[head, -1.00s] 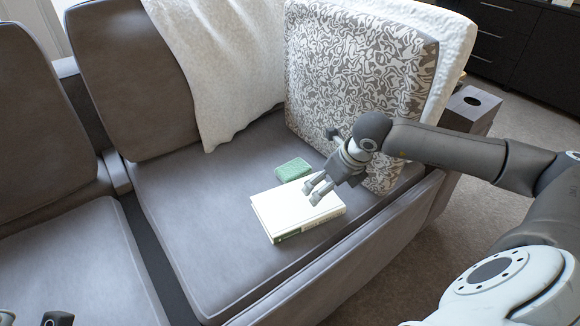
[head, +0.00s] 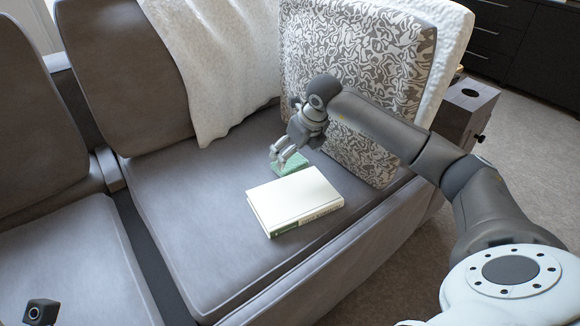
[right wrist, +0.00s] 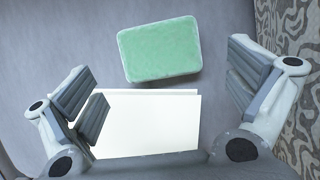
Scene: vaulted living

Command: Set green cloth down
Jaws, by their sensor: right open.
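The green cloth (head: 294,166) is a small folded pad on the grey sofa seat, just behind a white book and partly hidden by my right gripper in the head view. In the right wrist view the cloth (right wrist: 160,50) lies flat in full view, ahead of the book and between the lines of the fingers.
The white book with a green spine label (head: 296,198) lies on the sofa seat (head: 200,225). A patterned cushion (head: 355,65) stands behind to the right, close to my right arm. A white throw (head: 215,80) hangs over the backrest. The seat left of the book is bare.

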